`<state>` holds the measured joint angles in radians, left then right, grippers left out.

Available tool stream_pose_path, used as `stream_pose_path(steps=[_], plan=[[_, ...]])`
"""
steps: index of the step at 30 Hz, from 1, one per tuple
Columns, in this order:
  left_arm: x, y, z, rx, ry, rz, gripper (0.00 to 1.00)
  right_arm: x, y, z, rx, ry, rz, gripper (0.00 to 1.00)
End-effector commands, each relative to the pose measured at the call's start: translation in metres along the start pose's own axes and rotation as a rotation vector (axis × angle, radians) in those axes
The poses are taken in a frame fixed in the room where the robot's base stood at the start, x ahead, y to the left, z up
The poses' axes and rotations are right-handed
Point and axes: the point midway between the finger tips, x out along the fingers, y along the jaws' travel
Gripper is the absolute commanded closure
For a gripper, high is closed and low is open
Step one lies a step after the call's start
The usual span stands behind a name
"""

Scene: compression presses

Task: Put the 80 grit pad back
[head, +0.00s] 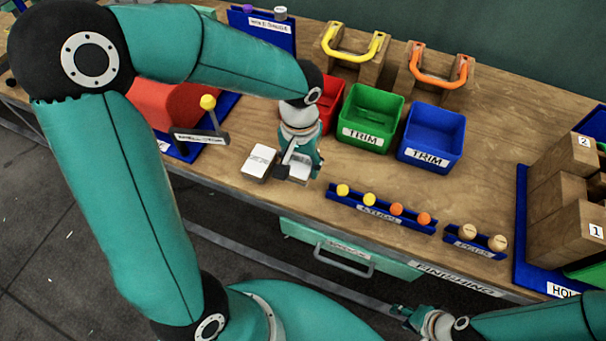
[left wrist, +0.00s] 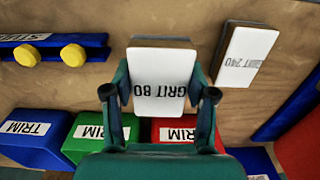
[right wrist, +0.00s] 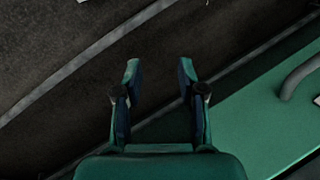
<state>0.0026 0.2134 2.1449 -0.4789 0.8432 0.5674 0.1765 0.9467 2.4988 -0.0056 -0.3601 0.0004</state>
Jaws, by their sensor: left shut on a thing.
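The 80 grit pad (left wrist: 163,72), a block with a white face reading GRIT 80, sits between the fingers of my left gripper (left wrist: 160,90) in the left wrist view. The gripper is shut on it. In the head view my left gripper (head: 296,165) is over the bench's front part, and hides some of the pad. I cannot tell whether the pad touches the bench. The 240 grit pad (left wrist: 247,55) lies close beside it; it also shows in the head view (head: 259,162). My right gripper (right wrist: 158,85) is open and empty, off the bench's front edge.
Green (head: 367,117) and blue (head: 432,137) TRIM bins stand behind, with a red bin (head: 331,102) partly hidden. A blue stud rack (head: 380,212) and pegs rack (head: 476,241) lie right of the pads. A yellow-knobbed lever (head: 209,103) stands to the left.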

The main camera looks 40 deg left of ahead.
Motion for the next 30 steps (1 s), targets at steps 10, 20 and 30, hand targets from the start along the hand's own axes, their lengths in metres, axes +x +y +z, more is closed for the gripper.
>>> stream_pose_path(steps=[10, 20, 30], plan=[[0.037, -0.001, 0.001, -0.001, -0.005, -0.002, 0.76, 0.001, 0.000, 0.000, 0.000, 0.000, 0.000, 0.60], [0.049, 0.000, 0.000, -0.001, 0.000, 0.001, 0.76, 0.001, 0.000, 0.000, 0.000, 0.000, 0.000, 0.60], [0.050, 0.000, 0.000, -0.001, 0.000, 0.000, 0.19, 0.003, 0.001, 0.000, 0.000, 0.000, 0.000, 0.60]])
